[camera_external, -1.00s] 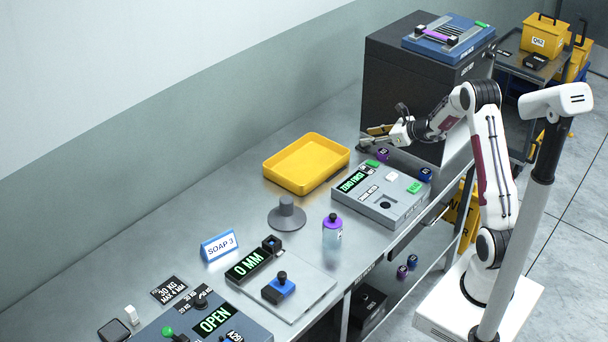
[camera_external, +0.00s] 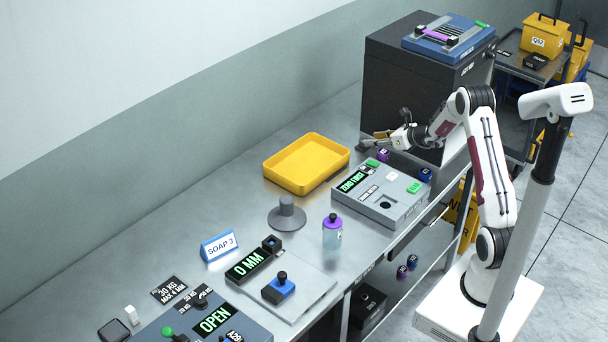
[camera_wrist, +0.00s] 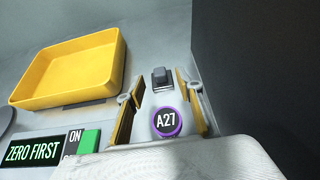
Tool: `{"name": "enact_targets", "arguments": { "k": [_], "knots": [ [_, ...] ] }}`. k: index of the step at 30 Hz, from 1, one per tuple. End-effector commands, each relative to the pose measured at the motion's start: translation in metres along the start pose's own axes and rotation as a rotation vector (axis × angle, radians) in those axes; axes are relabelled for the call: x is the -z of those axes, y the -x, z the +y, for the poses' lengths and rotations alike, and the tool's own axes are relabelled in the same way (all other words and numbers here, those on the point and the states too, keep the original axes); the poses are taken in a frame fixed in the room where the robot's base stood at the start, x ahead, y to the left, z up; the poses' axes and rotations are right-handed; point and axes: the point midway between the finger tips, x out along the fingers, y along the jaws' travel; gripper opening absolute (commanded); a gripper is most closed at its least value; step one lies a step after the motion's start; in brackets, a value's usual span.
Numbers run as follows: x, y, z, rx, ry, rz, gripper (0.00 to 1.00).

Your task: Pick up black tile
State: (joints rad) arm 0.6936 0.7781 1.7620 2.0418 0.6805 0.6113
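My gripper (camera_external: 376,141) is low over the table, in front of the large black cabinet. In the wrist view its two yellow-padded fingers (camera_wrist: 160,79) are apart, one on each side. A small dark block (camera_wrist: 161,76) shows between the fingertips; I cannot tell if it is the black tile, or if the fingers touch it. Nearer the camera, also between the fingers, is a round black A27 label with a purple rim (camera_wrist: 166,122).
A yellow tray (camera_external: 271,172) stands left of my gripper and a grey scale (camera_external: 405,207) in front of it. The black cabinet (camera_external: 400,80) rises close behind; its dark side fills the right of the wrist view. A purple-capped bottle (camera_external: 332,235) stands farther forward.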

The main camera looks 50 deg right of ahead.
Motion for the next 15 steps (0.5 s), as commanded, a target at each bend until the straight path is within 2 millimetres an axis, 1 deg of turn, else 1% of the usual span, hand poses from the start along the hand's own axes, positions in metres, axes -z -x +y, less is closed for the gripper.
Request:
{"name": "enact_targets", "arguments": {
  "k": [4, 15],
  "knots": [
    [0.0003, -0.008, 0.0009, -0.001, 0.0, 0.0, 0.36],
    [0.0001, -0.0092, 0.0007, -0.001, 0.0, 0.0, 0.36]
  ]
}}
